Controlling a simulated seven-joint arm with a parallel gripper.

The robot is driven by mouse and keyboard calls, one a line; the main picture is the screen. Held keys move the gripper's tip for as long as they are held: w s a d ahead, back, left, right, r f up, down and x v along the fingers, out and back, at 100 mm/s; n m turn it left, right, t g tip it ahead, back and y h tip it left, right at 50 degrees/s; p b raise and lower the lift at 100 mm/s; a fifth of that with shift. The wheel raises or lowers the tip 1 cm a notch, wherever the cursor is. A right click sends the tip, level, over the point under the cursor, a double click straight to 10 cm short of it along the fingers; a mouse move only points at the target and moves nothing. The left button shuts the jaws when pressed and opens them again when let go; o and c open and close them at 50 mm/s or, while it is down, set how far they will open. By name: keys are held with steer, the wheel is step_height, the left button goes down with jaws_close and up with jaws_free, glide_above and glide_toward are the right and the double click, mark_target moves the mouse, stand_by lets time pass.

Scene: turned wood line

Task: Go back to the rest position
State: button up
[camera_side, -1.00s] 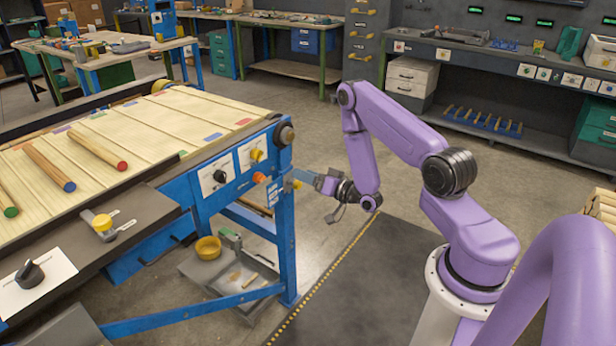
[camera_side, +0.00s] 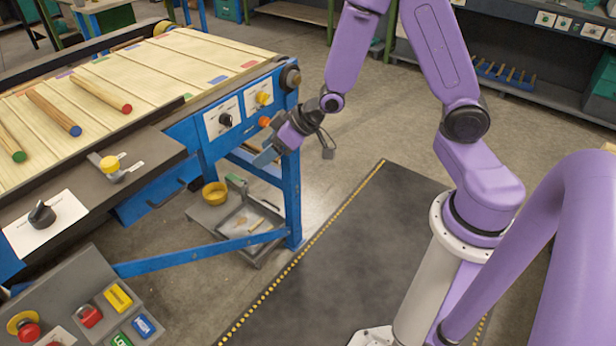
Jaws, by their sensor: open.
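My gripper (camera_side: 266,154) hangs from my raised purple arm at the right end of the blue-framed line, tilted down and to the left. Its grey fingers are apart, and I see nothing between them. They overlap the blue leg in the picture, just below the orange button (camera_side: 264,122). I cannot tell whether they touch the frame.
The blue panel carries a black selector (camera_side: 225,119) and a yellow knob (camera_side: 264,98). Wooden dowels with red (camera_side: 101,91), blue (camera_side: 54,112) and green (camera_side: 10,143) ends lie on the slatted belt (camera_side: 165,75).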

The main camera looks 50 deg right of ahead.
steer(key=s+a+r+n+g+h, duration=0.1)
steer(key=s+a+r+n+g, duration=0.15)
steer(key=s, duration=0.45)
steer(key=s+a+r+n+g+h, duration=0.1)
steer(key=s+r+n+g, duration=0.15)
steer(key=s, duration=0.55)
steer(key=s+d+r+n+g+h, duration=0.1)
steer(key=s+d+r, duration=0.1)
steer(key=s, duration=0.4)
steer(key=s+d+r+n+g+h, duration=0.1)
steer(key=s+d+r, duration=0.1)
steer(key=s, duration=0.5)
steer(key=shift+s+d+r+n, duration=0.2)
steer(key=shift+r+n, duration=0.2)
steer(key=shift+r, duration=0.25)
steer(key=shift+a, duration=0.1)
